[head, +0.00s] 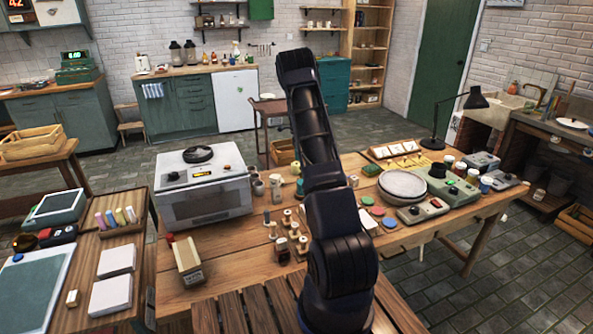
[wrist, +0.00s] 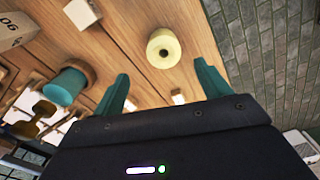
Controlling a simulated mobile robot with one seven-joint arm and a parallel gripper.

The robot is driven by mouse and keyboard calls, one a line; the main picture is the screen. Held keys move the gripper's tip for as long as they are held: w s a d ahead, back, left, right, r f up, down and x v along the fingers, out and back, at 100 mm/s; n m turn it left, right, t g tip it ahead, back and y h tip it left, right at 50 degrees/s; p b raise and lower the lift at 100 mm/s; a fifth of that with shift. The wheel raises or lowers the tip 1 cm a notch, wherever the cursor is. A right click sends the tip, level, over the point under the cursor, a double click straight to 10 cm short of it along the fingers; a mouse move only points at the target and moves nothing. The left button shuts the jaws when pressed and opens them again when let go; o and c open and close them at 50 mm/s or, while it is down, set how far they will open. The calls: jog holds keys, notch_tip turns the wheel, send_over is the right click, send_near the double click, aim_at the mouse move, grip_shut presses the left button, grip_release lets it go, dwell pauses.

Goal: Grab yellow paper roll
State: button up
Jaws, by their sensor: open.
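The pale yellow paper roll (wrist: 163,48) stands on the wooden table in the wrist view, its dark core hole facing me. My gripper (wrist: 162,72) is open, with its two teal fingers apart and nothing between them. In the picture the roll lies just beyond the gap between the fingertips, and I see no contact. In the head view my dark arm rises over the table; the fingers are not visible there, and I cannot clearly pick out the roll.
A labelled box (wrist: 18,28) is at upper left. In the head view, a white oven (head: 203,187) and a round turntable (head: 403,186) stand on the table.

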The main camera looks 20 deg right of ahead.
aim_at(296, 167)
notch_tip(296, 167, down, 6)
jog(key=shift+r, duration=0.25)
jog(key=shift+w+d+f, duration=0.1)
jog(key=shift+w+f, duration=0.05)
jog(key=shift+f, duration=1.15)
jog(key=shift+w+f, duration=0.15)
jog(key=shift+f, duration=1.1)
jog(key=c, duration=1.1)
jog(key=shift+r, duration=0.1)
